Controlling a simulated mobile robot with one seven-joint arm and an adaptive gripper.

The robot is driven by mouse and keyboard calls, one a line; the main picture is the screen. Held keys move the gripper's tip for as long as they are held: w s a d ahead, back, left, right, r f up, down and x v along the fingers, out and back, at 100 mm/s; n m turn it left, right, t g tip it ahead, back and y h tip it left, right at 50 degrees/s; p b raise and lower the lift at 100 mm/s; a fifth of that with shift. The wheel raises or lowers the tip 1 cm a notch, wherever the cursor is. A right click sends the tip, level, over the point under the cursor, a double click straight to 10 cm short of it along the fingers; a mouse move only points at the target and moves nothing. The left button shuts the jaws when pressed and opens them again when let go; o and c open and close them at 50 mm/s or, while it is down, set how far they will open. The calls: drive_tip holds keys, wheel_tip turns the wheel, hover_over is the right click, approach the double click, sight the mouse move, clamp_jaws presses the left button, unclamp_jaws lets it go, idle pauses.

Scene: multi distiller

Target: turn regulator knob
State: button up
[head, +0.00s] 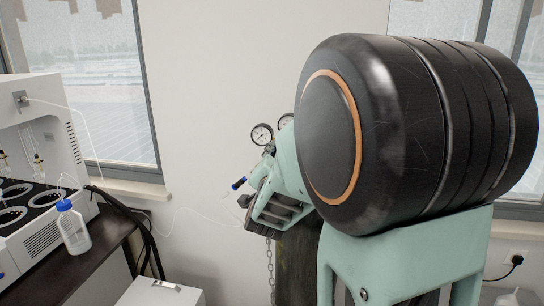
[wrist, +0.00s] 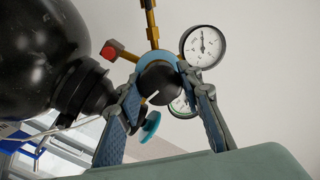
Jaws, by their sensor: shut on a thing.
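The regulator shows in the wrist view with a black round knob (wrist: 158,82), a blue collar and brass fittings (wrist: 151,22). My gripper (wrist: 161,76) is shut on the black knob, one finger on each side of it. A white-faced pressure gauge (wrist: 203,46) stands right of the knob, and a second gauge (wrist: 180,106) is partly hidden behind the right finger.
A dark cylinder (head: 297,262) with a chain (head: 270,265) stands below the regulator. At the left, a white instrument (head: 42,130) and a blue-capped bottle (head: 73,228) stand on a dark bench (head: 75,270). A white box (head: 160,293) is at the bottom. The wall behind is bare.

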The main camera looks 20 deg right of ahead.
drive_tip(key=n, duration=0.4)
drive_tip(key=shift+r+n, duration=0.1)
drive_tip(key=shift+n, duration=0.3)
drive_tip(key=n+g+p, duration=0.1)
drive_tip(key=n, duration=0.3)
drive_tip(key=shift+r, duration=0.1)
drive_tip(key=n+p, duration=0.2)
drive_tip(key=n, duration=0.2)
drive_tip(key=shift+g+p, duration=0.3)
drive_tip(key=n+h, duration=0.1)
drive_tip(key=n, duration=0.4)
drive_tip(key=o, duration=1.2)
